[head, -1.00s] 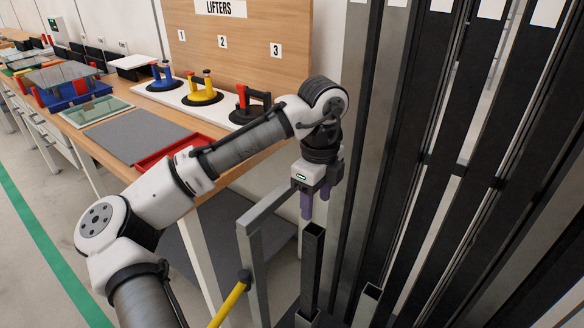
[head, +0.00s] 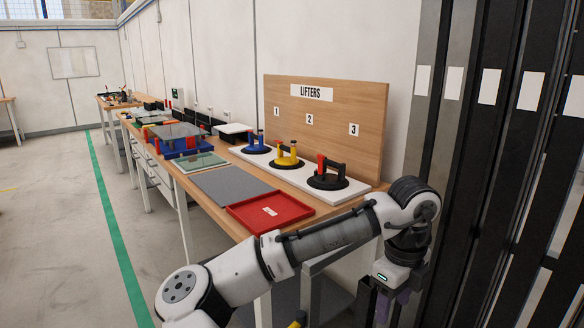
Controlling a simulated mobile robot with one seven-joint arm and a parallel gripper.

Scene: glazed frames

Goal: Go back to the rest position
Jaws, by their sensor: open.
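My gripper (head: 392,306) is at the lower right of the head view, pointing down beside the tall dark rack. Its purple fingers are partly cut off by the bottom edge and show nothing between them. My arm reaches across the lower right, bent, in front of the near end of the workbench (head: 222,219).
The rack (head: 462,180) of tall dark posts with white labels fills the right side. The bench holds a red tray (head: 270,211), a grey mat (head: 228,187) and blue, yellow and black-red suction lifters (head: 287,156). Open floor with a green line (head: 117,240) lies at left.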

